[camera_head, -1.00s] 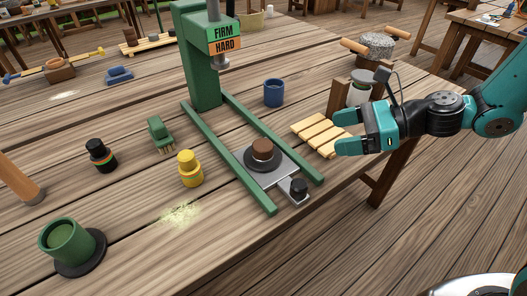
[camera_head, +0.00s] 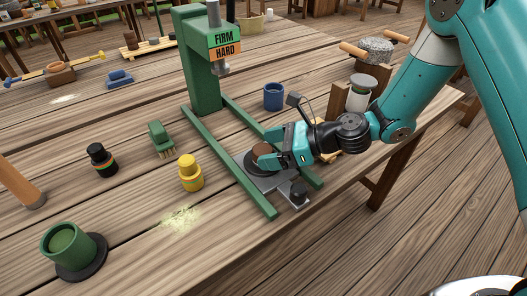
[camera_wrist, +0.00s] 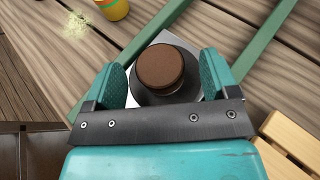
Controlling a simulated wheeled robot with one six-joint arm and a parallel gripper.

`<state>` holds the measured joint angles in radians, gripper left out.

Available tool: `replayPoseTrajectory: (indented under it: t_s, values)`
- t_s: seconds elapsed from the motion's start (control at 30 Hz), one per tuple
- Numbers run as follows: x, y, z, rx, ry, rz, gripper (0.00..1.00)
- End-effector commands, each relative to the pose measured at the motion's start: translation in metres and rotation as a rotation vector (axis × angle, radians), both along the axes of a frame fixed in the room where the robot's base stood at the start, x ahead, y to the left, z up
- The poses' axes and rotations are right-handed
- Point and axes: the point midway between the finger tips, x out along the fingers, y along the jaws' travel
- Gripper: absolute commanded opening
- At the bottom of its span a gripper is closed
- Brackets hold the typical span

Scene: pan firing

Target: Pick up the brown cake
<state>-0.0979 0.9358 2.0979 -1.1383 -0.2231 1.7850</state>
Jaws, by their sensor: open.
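The brown cake (camera_head: 262,149) is a short round block on a black disc (camera_head: 251,168) on the grey metal plate (camera_head: 272,184) of the green press (camera_head: 201,80). In the wrist view the cake (camera_wrist: 161,66) lies between and slightly beyond the two teal fingers. My gripper (camera_head: 268,150) is open around the cake's near side, with a finger on either side. In the wrist view, gaps show between the cake and both fingers of my gripper (camera_wrist: 166,76). The gripper partly hides the cake in the head view.
The press's green rails (camera_head: 230,165) run along both sides of the plate. A yellow bottle (camera_head: 190,174) is left, a blue cup (camera_head: 273,95) behind. A slatted wooden rack (camera_wrist: 290,140) lies right, partly hidden by my arm.

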Motion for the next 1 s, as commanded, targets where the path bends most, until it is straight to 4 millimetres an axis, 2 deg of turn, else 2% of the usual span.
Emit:
replayPoseTrajectory:
  t_s: [0.1,0.33,0.37,0.57,0.6,0.87,1.0]
  values:
    - [0.0016,0.0096,-0.0040,0.000,0.001,0.001,0.80]
    - [0.0020,0.0108,-0.0049,0.000,0.001,0.000,0.80]
    - [0.0020,0.0108,-0.0049,0.000,0.001,0.000,0.76]
    - [0.0019,0.0105,-0.0048,0.000,0.001,0.000,0.30]
    - [0.0019,0.0105,-0.0048,0.000,0.001,0.000,0.26]
    - [0.0020,0.0103,-0.0038,0.000,0.001,0.000,0.26]
    - [0.0023,0.0103,0.0036,0.001,-0.001,-0.001,0.26]
